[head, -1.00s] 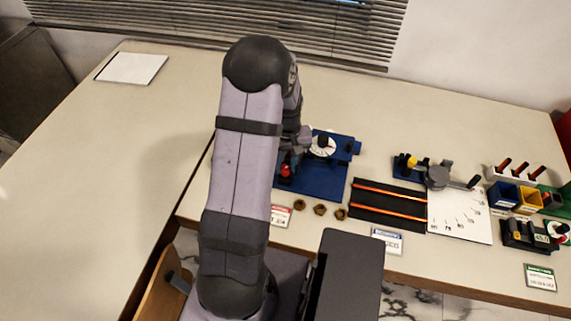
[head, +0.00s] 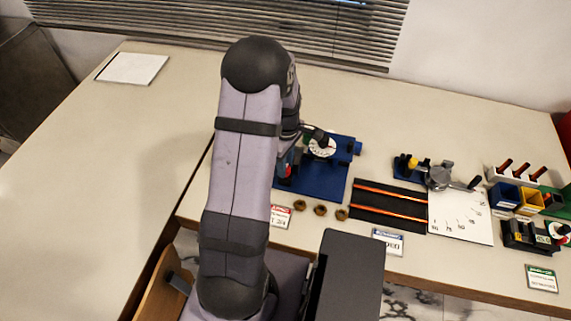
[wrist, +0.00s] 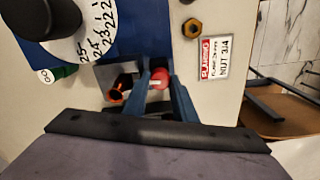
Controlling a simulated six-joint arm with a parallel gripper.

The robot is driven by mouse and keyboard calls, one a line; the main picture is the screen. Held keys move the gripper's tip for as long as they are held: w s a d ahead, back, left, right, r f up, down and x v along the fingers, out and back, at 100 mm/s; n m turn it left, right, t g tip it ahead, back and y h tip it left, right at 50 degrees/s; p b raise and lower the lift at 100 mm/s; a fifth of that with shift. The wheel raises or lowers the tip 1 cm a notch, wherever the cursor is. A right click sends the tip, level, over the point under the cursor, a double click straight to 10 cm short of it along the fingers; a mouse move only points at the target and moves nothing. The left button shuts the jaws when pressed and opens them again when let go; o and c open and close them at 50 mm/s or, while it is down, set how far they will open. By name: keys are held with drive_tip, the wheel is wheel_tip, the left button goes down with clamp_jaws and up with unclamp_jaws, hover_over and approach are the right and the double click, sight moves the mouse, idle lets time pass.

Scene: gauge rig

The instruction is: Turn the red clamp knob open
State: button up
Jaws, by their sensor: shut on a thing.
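The red clamp knob (wrist: 159,78) shows in the wrist view between the two blue-grey fingers of my gripper (wrist: 163,87). My gripper is shut on it. The fingers cover its sides, and I cannot tell how far it is turned. The knob sits at the edge of the blue rig plate (head: 322,187), beside a grey metal block (wrist: 112,74). In the head view my arm hides most of the gripper and knob.
A white dial with a black knob (wrist: 47,14) stands close by. An orange-rimmed dark part (wrist: 117,90) lies beside the fingers. Brass nuts (head: 320,210) and a red-headed label card (wrist: 215,59) are near the front edge.

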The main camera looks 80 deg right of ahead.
drive_tip(key=shift+n, duration=0.7)
drive_tip(key=o, duration=1)
drive_tip(key=shift+o, duration=0.2)
drive_tip(key=shift+d+r, duration=0.1)
drive_tip(key=shift+r, duration=0.05)
drive_tip(key=shift+r+p, duration=0.45)
drive_tip(key=shift+p, duration=0.05)
wheel_tip(320, 180, up, 7)
drive_tip(key=p, duration=0.5)
drive_tip(key=shift+p, duration=0.35)
drive_tip(key=shift+f, duration=0.1)
